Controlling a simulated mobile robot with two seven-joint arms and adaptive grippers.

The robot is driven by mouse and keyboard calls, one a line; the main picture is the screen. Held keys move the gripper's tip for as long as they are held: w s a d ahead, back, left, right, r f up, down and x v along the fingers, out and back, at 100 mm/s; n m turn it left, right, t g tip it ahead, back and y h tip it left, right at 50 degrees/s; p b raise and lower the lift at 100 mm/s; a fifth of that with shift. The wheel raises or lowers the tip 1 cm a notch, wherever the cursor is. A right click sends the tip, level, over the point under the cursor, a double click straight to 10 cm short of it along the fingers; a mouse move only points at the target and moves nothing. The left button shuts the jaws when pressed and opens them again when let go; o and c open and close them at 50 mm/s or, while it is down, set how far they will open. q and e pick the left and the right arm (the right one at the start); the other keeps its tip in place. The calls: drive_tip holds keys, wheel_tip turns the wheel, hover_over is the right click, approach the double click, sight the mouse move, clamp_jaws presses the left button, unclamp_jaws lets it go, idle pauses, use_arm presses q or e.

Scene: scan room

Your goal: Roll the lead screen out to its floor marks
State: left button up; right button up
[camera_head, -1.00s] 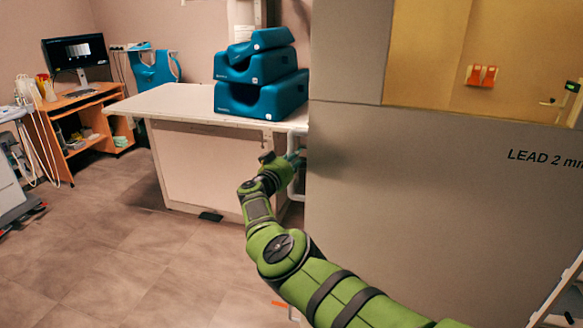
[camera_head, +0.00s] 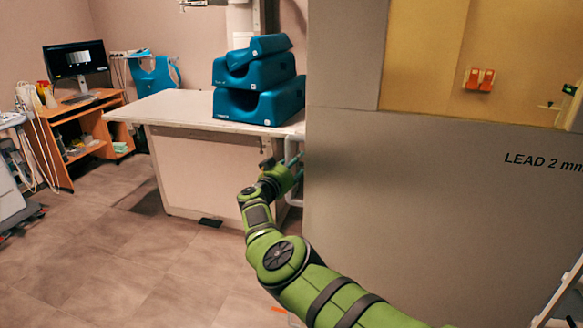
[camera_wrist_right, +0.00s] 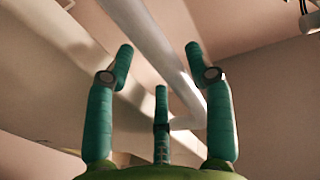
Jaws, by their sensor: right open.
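The lead screen (camera_head: 420,215) is a large grey panel marked "LEAD 2 mm", with a yellowish window (camera_head: 425,60) in its upper part. It fills the right side of the head view. A white tube handle (camera_head: 294,192) runs along its left edge. My right gripper (camera_head: 295,160) is at that edge, beside the handle. In the right wrist view the gripper (camera_wrist_right: 160,70) is open, its teal fingers spread, with the white handle tube (camera_wrist_right: 150,35) passing between and beyond them. I cannot tell whether any finger touches it. My left gripper is not in view. The screen's base is hidden.
A white table (camera_head: 165,106) with stacked blue cushions (camera_head: 255,85) stands just behind the screen's left edge. A wooden desk (camera_head: 85,130) with a monitor is at the far left. An orange floor mark (camera_head: 279,310) shows at the bottom. The floor (camera_head: 110,245) at left is clear.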

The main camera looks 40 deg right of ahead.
drive_tip(key=v, duration=0.7)
drive_tip(key=shift+a, duration=0.35)
drive_tip(key=shift+f, duration=0.15)
